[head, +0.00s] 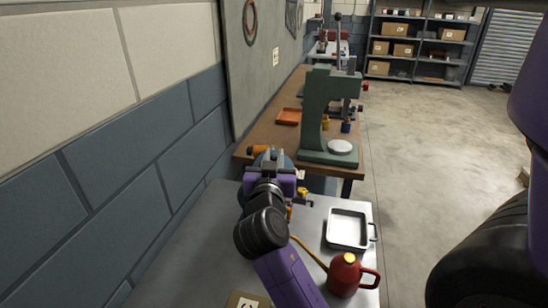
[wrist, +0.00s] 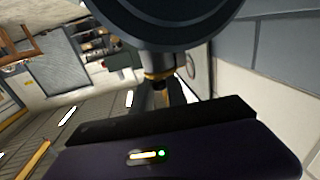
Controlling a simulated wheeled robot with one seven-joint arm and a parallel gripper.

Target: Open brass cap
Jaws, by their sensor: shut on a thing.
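In the head view my gripper (head: 272,160) is at the blue-grey round casing (head: 287,161) at the far end of the grey bench. It is shut, and its grip is largely hidden by my own wrist. In the wrist view the dark round casing (wrist: 165,18) fills the top, very close. A grey metal stub with a brass-coloured band (wrist: 156,76), which looks like the brass cap, shows below it, in front of my gripper's dark body. The fingertips are not clearly seen. A small yellow fitting (head: 304,193) shows to the right of my gripper in the head view.
On the grey bench (head: 190,262) are a metal tray (head: 347,247) and a red oil can (head: 344,276) with a long spout, right of my arm. Behind stands a wooden bench with a green press (head: 318,112) and an orange tray (head: 288,117). The wall is close on the left.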

